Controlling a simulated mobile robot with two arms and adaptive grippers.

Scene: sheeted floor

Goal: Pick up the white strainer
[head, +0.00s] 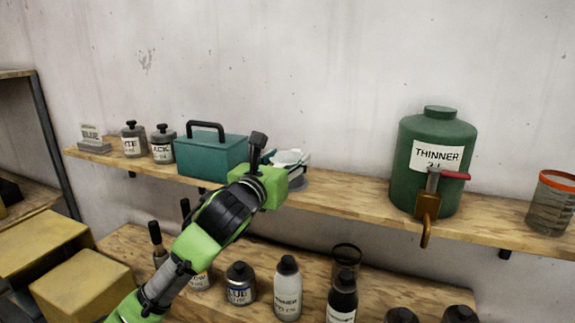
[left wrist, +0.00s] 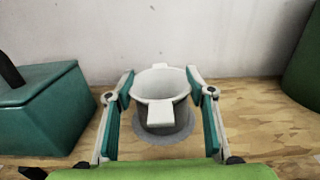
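The white strainer (left wrist: 154,86) shows in the left wrist view as a white bowl-like rim with a flat tab towards me, seated in a grey round holder (left wrist: 166,121) on the upper shelf. In the head view the strainer (head: 289,157) is partly hidden behind my left gripper. My left gripper (left wrist: 161,101) is open, with one finger on each side of the strainer. I cannot tell whether the fingers touch it. My right gripper is not in view.
A teal toolbox (head: 211,154) stands just left of the strainer on the wooden upper shelf (head: 345,192). A green thinner tank (head: 432,150) stands further right, with free shelf between. Several bottles stand on the lower shelf (head: 255,265). The wall is close behind.

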